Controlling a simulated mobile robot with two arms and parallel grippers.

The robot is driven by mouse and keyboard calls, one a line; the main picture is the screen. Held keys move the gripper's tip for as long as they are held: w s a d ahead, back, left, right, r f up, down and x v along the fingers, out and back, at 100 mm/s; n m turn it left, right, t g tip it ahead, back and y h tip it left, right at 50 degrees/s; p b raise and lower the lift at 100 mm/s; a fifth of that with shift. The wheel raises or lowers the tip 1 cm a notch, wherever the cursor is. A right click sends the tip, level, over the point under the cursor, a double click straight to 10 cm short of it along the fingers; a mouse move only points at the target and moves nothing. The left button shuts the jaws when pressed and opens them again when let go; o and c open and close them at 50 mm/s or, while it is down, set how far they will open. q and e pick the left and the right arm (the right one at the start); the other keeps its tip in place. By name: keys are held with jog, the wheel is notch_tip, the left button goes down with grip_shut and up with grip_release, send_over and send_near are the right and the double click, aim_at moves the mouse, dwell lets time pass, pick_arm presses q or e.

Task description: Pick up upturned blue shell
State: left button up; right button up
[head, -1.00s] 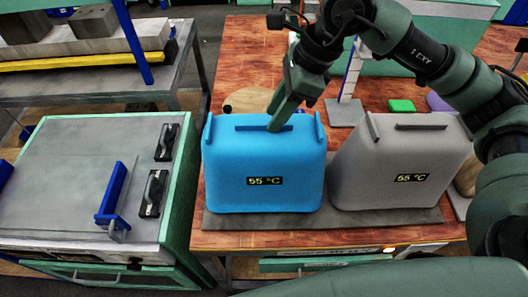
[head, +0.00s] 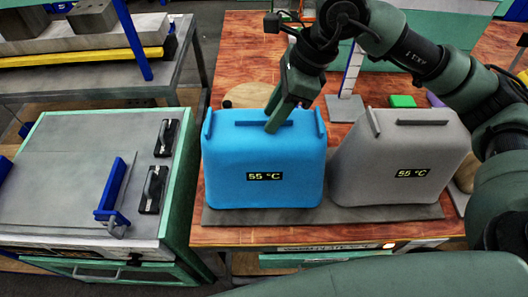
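The blue shell (head: 262,160) stands upturned on a dark grey mat (head: 225,218), with a "55 °C" display on its front face and a dark slot or bar along its top. My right gripper (head: 271,128) reaches down from above, its fingertips at the middle of that top bar. The fingers line up one behind the other from here, so the gap between them and any contact with the shell cannot be made out. My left gripper is not in view.
A grey shell (head: 400,165), also marked "55 °C", stands close on the right. A green block (head: 402,102) and a round wooden disc (head: 248,94) lie behind.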

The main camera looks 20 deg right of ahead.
grip_shut()
jog(key=shift+s+f, duration=0.1)
dwell(1.2)
